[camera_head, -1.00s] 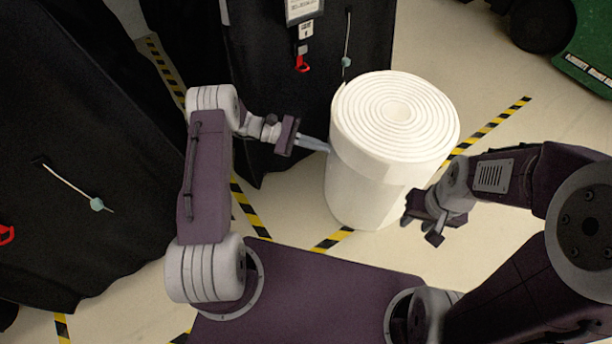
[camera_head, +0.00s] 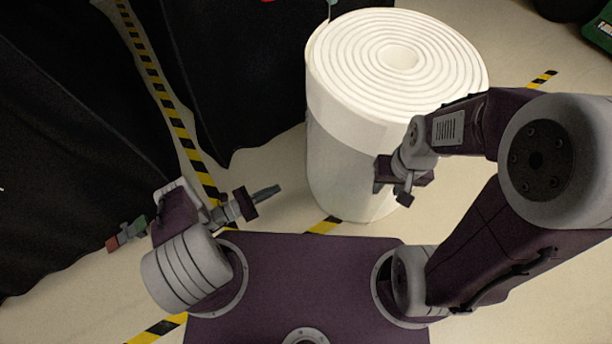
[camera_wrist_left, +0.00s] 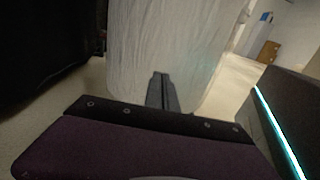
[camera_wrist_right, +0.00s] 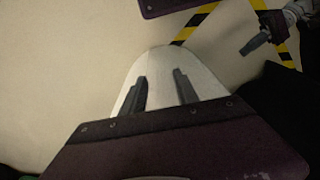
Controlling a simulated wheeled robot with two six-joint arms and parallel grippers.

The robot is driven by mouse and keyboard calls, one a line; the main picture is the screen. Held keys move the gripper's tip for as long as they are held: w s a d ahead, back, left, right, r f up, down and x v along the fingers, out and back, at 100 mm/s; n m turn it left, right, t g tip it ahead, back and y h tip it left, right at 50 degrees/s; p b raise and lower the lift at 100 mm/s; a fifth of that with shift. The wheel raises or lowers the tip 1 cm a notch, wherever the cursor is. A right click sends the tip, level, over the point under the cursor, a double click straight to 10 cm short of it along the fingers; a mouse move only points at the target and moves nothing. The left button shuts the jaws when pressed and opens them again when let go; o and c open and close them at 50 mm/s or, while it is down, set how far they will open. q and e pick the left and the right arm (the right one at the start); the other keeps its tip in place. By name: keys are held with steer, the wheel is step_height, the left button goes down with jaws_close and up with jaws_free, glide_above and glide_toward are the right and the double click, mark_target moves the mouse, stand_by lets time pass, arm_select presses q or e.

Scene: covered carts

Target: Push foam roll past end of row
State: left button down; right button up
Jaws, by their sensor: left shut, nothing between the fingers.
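The foam roll (camera_head: 345,160) is a large white cylinder standing upright on the floor, its spiral top showing in the head view. It also fills the upper middle of the left wrist view (camera_wrist_left: 165,45). My left gripper (camera_head: 272,190) is shut and empty, to the left of the roll's lower part with a gap between them in the head view. My right gripper (camera_head: 393,190) is in front of the roll's right side, and its fingers (camera_wrist_right: 161,92) are apart with nothing gripped. The white roll shows behind them in the right wrist view; whether they touch it I cannot tell.
Black covered carts stand at the left (camera_head: 70,130) and behind the roll (camera_head: 235,80). Yellow-black floor tape (camera_head: 160,90) runs between them. A small red and green object (camera_head: 127,234) is by the left cart. A green thing (camera_head: 600,28) is at top right; floor right of the roll looks clear.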

mark_target(314, 171)
arm_select(q)
steer(key=b+x, duration=0.3)
steer(key=x, duration=0.9)
steer(key=shift+d+f, duration=0.1)
steer(key=shift+d, duration=0.2)
steer(key=shift+w+d+b, duration=0.25)
steer(key=shift+d+b, duration=0.05)
